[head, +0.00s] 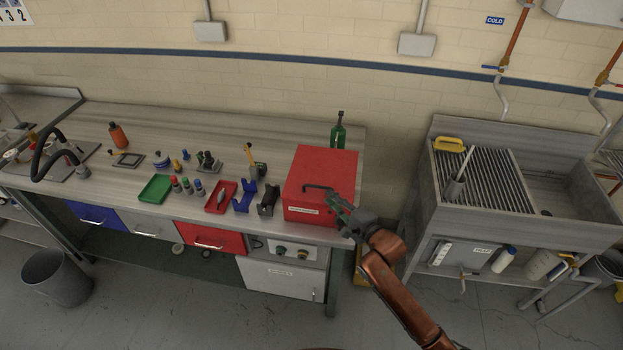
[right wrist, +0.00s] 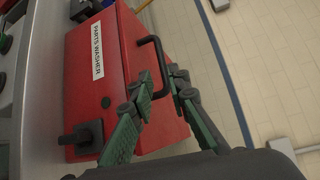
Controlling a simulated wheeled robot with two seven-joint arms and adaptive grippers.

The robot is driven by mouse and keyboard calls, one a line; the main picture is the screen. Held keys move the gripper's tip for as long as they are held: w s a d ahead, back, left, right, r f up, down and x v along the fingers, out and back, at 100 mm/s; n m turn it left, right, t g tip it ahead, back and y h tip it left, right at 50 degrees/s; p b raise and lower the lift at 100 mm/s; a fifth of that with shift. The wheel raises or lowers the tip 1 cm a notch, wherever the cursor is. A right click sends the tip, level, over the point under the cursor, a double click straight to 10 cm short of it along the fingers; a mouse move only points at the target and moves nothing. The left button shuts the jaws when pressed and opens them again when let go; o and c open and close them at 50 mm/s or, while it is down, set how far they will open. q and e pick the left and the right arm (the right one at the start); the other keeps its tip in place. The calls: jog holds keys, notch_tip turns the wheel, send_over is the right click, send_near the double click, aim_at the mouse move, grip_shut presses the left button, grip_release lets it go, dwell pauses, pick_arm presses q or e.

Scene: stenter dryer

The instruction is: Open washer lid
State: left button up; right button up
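The parts washer is a red box (head: 323,172) on the right end of the workbench in the head view. Its red lid looks shut. My right gripper (head: 335,199) is at the handle's right end. In the right wrist view its fingertips (right wrist: 160,72) lie on either side of the handle, with gaps showing; contact is not visible. My left gripper is out of view.
A green bottle (head: 338,133) stands behind the washer. A black holder (head: 267,199), a blue holder (head: 243,196) and a red tray (head: 221,197) lie to its left. A sink unit (head: 520,215) stands to the right, across a floor gap.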

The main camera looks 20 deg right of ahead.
aim_at(318, 187)
jog(key=x, duration=0.3)
jog(key=shift+w+r, duration=0.2)
jog(key=x, duration=0.3)
jog(key=shift+w+a+f, duration=0.1)
jog(key=shift+w+f, duration=0.05)
jog(key=shift+w, duration=0.25)
jog(key=shift+w+a+f, duration=0.1)
jog(key=shift+w, duration=0.35)
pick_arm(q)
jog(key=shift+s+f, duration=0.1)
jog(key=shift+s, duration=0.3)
pick_arm(e)
jog(key=shift+c, duration=0.7)
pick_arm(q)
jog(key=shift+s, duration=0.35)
pick_arm(e)
grip_shut()
